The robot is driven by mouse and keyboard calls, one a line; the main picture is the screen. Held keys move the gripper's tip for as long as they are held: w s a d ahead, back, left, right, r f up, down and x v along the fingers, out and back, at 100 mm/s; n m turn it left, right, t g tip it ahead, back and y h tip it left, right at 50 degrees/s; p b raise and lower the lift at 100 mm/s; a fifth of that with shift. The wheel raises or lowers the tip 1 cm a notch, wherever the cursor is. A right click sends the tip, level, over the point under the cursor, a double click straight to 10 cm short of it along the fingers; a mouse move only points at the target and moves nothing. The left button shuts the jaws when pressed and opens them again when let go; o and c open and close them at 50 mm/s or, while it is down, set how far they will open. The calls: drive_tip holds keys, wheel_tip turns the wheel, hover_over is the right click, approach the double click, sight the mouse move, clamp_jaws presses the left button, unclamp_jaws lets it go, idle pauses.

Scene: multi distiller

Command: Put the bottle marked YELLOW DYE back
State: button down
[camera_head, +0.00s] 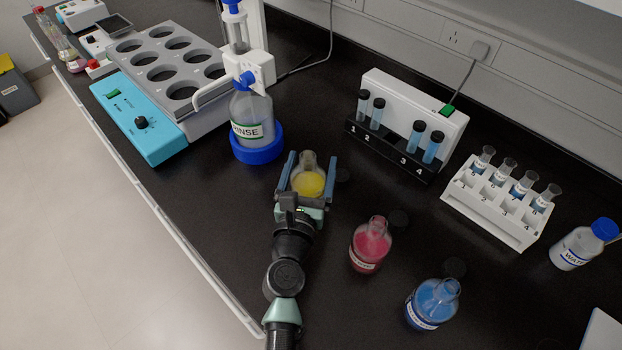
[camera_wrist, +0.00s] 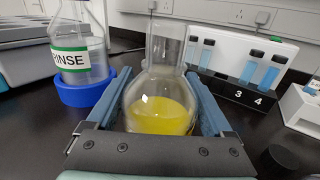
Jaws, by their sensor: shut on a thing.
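A clear bottle of yellow liquid (camera_head: 308,184) stands between the fingers of my gripper (camera_head: 306,172) in the head view. My gripper is shut on it, one blue finger on each side. In the wrist view the yellow bottle (camera_wrist: 160,103) is upright and its neck is open, with no cap on it. Its label does not show in either view. I cannot tell whether its base touches the bench.
The RINSE bottle (camera_head: 252,120) in a blue ring is just behind left. A red-liquid bottle (camera_head: 371,244) and a blue-liquid bottle (camera_head: 433,303) stand to the right. A numbered tube block (camera_head: 385,150) and white rack (camera_head: 492,212) are behind.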

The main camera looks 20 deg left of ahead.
sight(311, 176)
drive_tip(key=shift+f+b, duration=0.95)
drive_tip(key=shift+f, duration=0.4)
drive_tip(key=shift+f, duration=0.15)
unclamp_jaws()
drive_tip(key=b+v, duration=0.1)
drive_tip(key=v, duration=1.1)
